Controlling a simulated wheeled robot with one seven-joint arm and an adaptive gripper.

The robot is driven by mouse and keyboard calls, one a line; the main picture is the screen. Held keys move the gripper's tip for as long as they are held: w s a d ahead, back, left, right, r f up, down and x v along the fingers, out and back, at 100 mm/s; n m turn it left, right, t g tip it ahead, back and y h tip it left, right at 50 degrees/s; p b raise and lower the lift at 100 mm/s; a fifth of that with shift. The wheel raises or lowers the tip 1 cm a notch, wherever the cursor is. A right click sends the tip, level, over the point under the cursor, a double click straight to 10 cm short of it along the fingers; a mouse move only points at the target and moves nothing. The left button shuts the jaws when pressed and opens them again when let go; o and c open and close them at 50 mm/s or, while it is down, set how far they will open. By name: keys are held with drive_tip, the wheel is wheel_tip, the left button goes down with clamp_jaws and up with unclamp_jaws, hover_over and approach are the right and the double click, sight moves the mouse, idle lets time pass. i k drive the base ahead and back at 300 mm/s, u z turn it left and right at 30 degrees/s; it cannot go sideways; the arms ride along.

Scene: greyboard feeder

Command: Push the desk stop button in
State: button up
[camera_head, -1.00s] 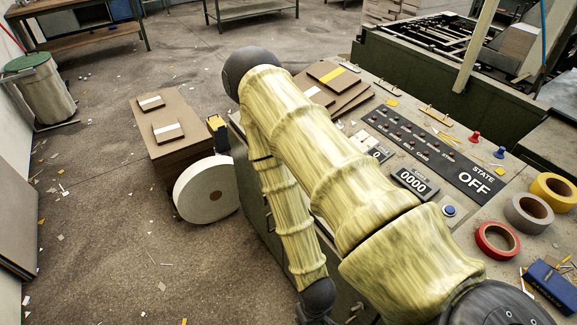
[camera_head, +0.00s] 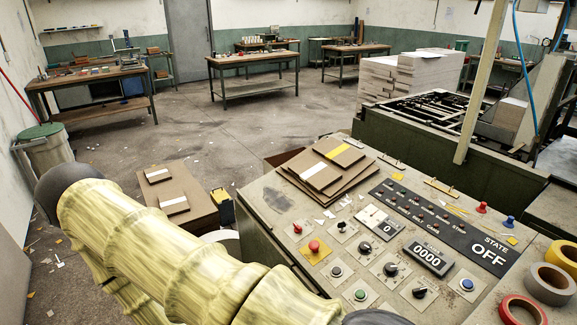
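A red mushroom button on a yellow plate (camera_head: 314,246), which looks like the desk stop button, stands on the near left part of the sloping control desk (camera_head: 270,233). Nothing covers it in the head view. I cannot tell from its height whether it is in or out. My arm, in a yellow-green sleeve, crosses the lower left, left of and nearer than the button. My gripper is out of the picture, so its opening does not show.
Knobs and other buttons, such as a green one (camera_head: 361,294) and a blue one (camera_head: 467,284), surround it. A counter (camera_head: 428,256) reads 0000, and a panel (camera_head: 440,222) reads STATE OFF. Brown boards (camera_head: 325,171) lie behind.

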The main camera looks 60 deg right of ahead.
sight(314, 244)
drive_tip(key=i, duration=0.4)
drive_tip(key=z, duration=1.9)
drive_tip(key=k, duration=1.35)
drive_tip(key=u, duration=0.85)
drive_tip(key=i, duration=1)
drive_tip(key=z, duration=0.65)
drive_tip(key=i, duration=0.5)
drive_tip(key=z, duration=0.55)
